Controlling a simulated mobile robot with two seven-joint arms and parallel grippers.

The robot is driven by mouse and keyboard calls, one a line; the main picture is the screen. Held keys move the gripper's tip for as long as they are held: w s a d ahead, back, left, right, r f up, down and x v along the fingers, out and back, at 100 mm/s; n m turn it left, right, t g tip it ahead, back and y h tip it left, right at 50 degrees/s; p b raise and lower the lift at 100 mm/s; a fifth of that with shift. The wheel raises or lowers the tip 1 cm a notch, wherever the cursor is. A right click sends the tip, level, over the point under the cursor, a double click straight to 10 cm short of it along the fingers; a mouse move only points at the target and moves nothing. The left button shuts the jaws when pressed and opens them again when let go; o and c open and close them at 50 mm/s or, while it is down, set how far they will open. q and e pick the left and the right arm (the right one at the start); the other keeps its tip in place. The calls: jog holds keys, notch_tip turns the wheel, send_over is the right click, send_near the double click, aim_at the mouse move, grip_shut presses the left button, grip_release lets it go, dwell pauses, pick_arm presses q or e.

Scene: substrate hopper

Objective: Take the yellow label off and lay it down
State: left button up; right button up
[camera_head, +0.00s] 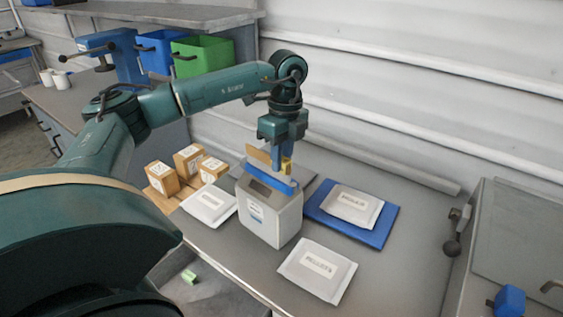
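A light grey hopper (270,217) with a blue upper edge (272,181) and a small label on its front stands on the grey bench. My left gripper (282,166) points down just above the hopper's top. A small yellow patch (287,165), which may be the yellow label, shows right at its fingertips. A tan flat piece (258,158) shows just left of the fingers. The fingers overlap these pieces, so I cannot tell whether they grip either one. My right gripper is not in view.
White pouches lie around the hopper: one on the left (210,203), one in front (318,269), and one on a blue mat (385,222) at right. Cardboard boxes (188,161) stand at left. The bench's right part (410,270) is clear. A wall runs behind.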

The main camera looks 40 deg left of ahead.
pick_arm(q)
grip_shut()
jog(key=shift+r, duration=0.25)
notch_tip(320, 180, up, 16)
jog(key=p, duration=0.1)
jog(key=shift+r+p, duration=0.25)
jog(key=shift+p, duration=0.05)
dwell(0.6)
